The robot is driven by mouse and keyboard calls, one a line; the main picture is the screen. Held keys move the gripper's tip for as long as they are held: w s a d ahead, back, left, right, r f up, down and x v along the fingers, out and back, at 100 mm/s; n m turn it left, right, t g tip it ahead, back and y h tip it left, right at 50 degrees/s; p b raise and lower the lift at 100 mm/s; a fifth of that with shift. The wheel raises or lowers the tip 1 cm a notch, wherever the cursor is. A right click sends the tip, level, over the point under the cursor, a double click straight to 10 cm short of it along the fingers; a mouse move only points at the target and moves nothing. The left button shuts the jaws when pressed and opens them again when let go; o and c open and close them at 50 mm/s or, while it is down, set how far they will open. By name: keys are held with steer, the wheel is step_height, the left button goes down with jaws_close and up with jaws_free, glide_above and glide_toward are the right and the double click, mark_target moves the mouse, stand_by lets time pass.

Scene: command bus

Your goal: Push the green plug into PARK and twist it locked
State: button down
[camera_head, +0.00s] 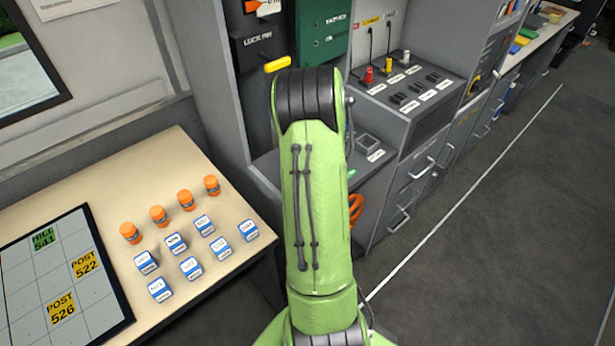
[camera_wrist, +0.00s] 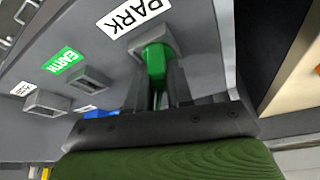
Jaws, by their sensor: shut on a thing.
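The green plug (camera_wrist: 155,62) is in the wrist view, at the mouth of the grey socket just below the white PARK label (camera_wrist: 135,13). My gripper (camera_wrist: 158,78) has a dark finger on either side of the plug and is shut on it. The plug's front end is at or inside the PARK socket (camera_wrist: 165,42). I cannot tell how deep it sits or whether it is turned. In the head view my green arm hides the gripper, the plug and the PARK socket.
The EARTH socket (camera_wrist: 90,79) and another labelled socket (camera_wrist: 47,103) lie to the left on the same grey panel. In the head view, a sloped console (camera_head: 415,85) with red, yellow and white plugs stands right of my arm. A table (camera_head: 170,155) with orange-capped pots and blue-white blocks is at left.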

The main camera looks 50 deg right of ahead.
steer(key=shift+s+f, duration=0.1)
steer(key=m+g+h, duration=0.1)
steer(key=m, duration=0.3)
steer(key=shift+b, duration=0.3)
steer(key=shift+m+g+h, duration=0.3)
steer(key=shift+m+g, duration=0.2)
steer(key=shift+m, duration=0.7)
steer(key=c, duration=0.9)
jaws_free()
steer(key=p+v, duration=0.3)
steer(key=v, duration=1.2)
steer(key=shift+a+r, duration=0.1)
steer(key=shift+r, duration=0.25)
